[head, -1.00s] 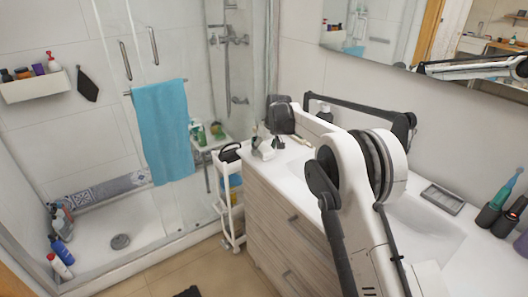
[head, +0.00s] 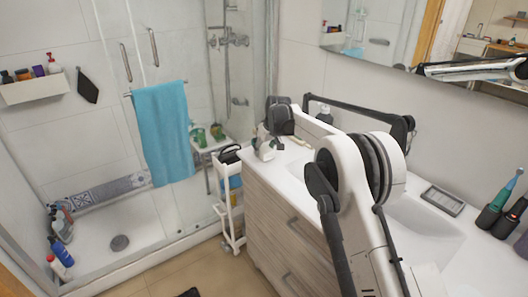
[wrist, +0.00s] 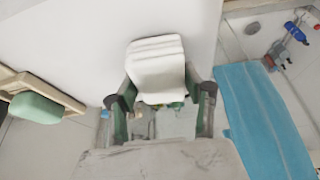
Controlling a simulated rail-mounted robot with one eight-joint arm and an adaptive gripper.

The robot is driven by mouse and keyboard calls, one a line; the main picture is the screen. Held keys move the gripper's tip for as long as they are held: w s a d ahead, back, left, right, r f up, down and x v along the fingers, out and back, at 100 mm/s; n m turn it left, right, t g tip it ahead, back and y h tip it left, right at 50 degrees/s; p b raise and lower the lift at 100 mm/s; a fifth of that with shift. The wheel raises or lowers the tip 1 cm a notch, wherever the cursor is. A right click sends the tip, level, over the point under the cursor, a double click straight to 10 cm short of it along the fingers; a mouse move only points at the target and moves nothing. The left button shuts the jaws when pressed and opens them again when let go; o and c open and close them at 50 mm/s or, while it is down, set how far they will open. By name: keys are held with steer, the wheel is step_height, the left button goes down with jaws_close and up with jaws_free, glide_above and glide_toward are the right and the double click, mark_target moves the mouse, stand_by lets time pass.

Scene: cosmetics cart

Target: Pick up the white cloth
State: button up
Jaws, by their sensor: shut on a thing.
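The white cloth (wrist: 157,66) is a folded, layered piece in the wrist view, between the two fingers of my gripper (wrist: 159,94). My gripper is shut on it, with one finger at each side. In the head view my gripper (head: 267,147) is small, at the far left end of the washbasin counter, beside the cart. The cloth cannot be made out clearly there, as the gripper and wrist cover that spot.
A white slim cart (head: 228,205) stands between the counter (head: 275,182) and the shower. A blue towel (head: 164,130) hangs on the shower door. Green containers (head: 217,131) stand on a small shelf behind. A dark-framed rail (head: 355,112) is behind my arm.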

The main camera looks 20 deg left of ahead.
mark_target(262, 146)
step_height(262, 146, up, 4)
steer(key=shift+f, duration=0.1)
steer(key=s+a+r, duration=0.5)
steer(key=s+r, duration=0.1)
steer(key=s, duration=0.4)
steer(key=shift+s+r+b, duration=0.3)
steer(key=shift+r+b, duration=0.05)
steer(key=shift+b, duration=0.1)
